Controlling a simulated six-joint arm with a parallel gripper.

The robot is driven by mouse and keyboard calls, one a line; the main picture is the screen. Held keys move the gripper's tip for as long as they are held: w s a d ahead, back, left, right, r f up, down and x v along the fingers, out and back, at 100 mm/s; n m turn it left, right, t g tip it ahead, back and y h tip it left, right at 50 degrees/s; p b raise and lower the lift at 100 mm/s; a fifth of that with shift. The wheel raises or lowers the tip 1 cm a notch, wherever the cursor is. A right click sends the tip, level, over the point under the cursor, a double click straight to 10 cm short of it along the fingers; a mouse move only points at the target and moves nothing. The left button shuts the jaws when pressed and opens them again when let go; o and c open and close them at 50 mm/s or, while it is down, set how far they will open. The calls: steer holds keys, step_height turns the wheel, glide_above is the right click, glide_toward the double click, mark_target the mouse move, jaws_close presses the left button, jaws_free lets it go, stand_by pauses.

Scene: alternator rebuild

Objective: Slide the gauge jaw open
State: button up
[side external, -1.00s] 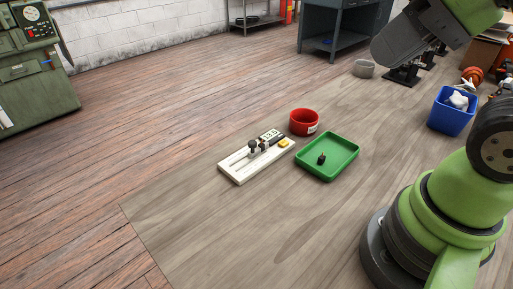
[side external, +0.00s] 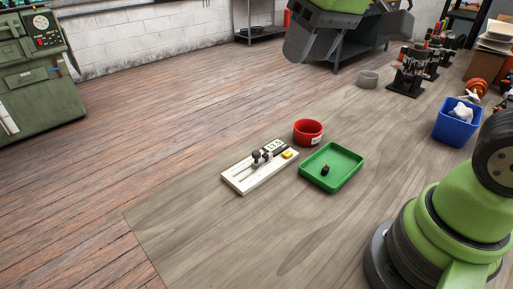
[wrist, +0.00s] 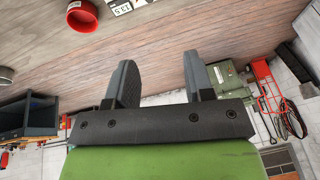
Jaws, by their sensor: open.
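The gauge (side external: 241,183) is a flat cream board with a slotted track, a small digital display and a yellow button. It lies on the wooden table in the side view. A dark-knobbed slide piece (side external: 257,158) stands near the middle of the board; its exact jaw gap is too small to tell. In the wrist view only the display end of the gauge (wrist: 122,8) shows at the top edge. My gripper (wrist: 158,68) is open and empty, apart from the gauge.
A red bowl (side external: 308,132) stands beside the gauge's display end. A green tray (side external: 345,179) with a small dark part (side external: 325,170) lies to its right. A grey bowl (side external: 368,79) and a blue bin (side external: 454,130) stand farther off. The table in front of the gauge is clear.

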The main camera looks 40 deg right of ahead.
steer(key=w+f+n+g, duration=0.2)
steer(key=w+f, duration=0.6)
steer(key=n+g+h, duration=0.1)
steer(key=g, duration=0.1)
glide_toward(256, 152)
steer(key=shift+n, duration=0.3)
step_height(256, 152, down, 9)
steer(key=shift+s+a+r, duration=0.1)
jaws_close()
